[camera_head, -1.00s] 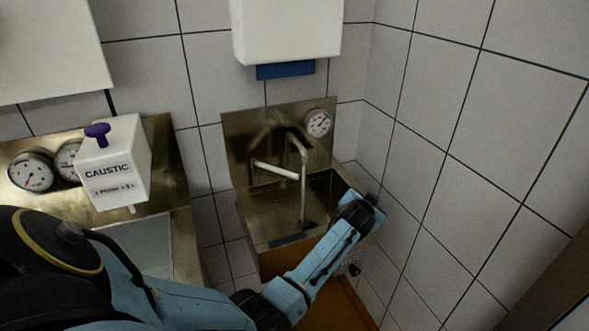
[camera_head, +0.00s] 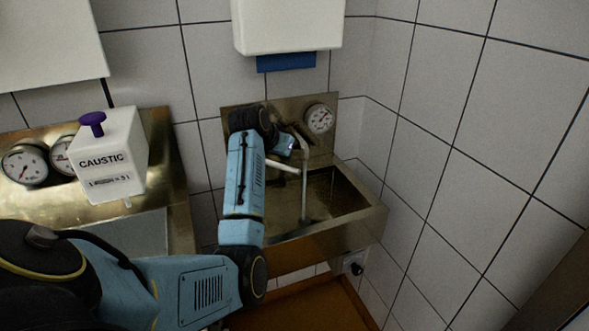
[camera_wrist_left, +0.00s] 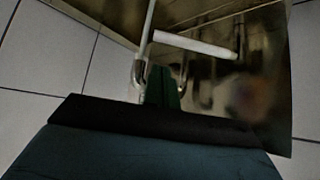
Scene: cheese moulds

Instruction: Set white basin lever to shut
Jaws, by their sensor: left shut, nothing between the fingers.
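The white lever (camera_head: 282,165) is a pale bar at the steel basin (camera_head: 345,215), beside the upright metal spout (camera_head: 304,185). In the head view my left arm partly covers it. In the left wrist view the lever (camera_wrist_left: 195,44) lies crosswise, just beyond the fingertips. My left gripper (camera_head: 290,147) is in front of the basin's back plate, close to the lever and spout. In the wrist view its dark green fingers (camera_wrist_left: 162,80) are together and hold nothing. I cannot tell whether they touch the lever. My right gripper is not in view.
A round gauge (camera_head: 319,118) sits on the back plate right of my gripper. A white dispenser (camera_head: 287,28) hangs above. A white caustic box (camera_head: 112,155) with a purple knob stands at the left, by another steel unit. Tiled walls close in behind and right.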

